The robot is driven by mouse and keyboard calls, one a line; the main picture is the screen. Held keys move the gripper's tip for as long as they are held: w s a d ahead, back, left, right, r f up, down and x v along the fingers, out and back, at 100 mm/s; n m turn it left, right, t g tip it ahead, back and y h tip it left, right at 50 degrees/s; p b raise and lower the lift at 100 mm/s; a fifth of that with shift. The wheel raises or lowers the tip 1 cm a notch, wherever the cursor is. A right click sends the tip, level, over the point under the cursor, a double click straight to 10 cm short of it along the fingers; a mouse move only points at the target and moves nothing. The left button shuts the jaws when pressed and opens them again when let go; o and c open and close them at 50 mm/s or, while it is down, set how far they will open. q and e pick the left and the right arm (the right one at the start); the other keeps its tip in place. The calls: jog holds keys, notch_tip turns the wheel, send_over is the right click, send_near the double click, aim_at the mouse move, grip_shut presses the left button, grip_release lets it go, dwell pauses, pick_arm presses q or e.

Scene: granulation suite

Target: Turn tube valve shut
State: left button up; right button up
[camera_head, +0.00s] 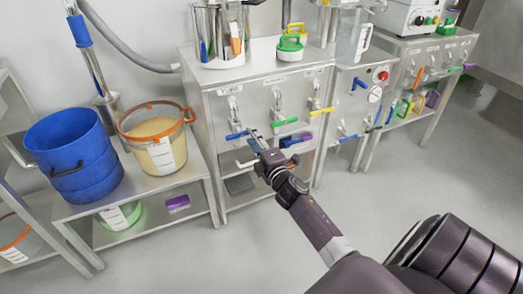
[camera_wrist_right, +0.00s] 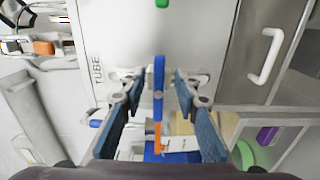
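The tube valve has a blue lever handle (camera_head: 237,135) on the front of the steel cabinet (camera_head: 232,178), below the TUBE label. In the head view the lever lies roughly level. In the right wrist view the blue lever (camera_wrist_right: 159,78) stands in the gap between my fingers, near the TUBE label (camera_wrist_right: 97,68). My right gripper (camera_head: 254,140) is at the lever's right end; in the wrist view my right gripper (camera_wrist_right: 159,88) is open, with a finger on each side and visible gaps to the lever. My left gripper is not in view.
Green (camera_head: 285,122) and yellow (camera_head: 322,111) valve levers sit to the right on the same cabinet. A blue bucket (camera_head: 72,155) and a tub of pale powder (camera_head: 155,143) stand on the left bench. Floor in front is clear.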

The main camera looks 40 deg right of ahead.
jog(key=v, duration=0.8)
jog(key=shift+s, duration=0.25)
jog(key=shift+a, duration=0.1)
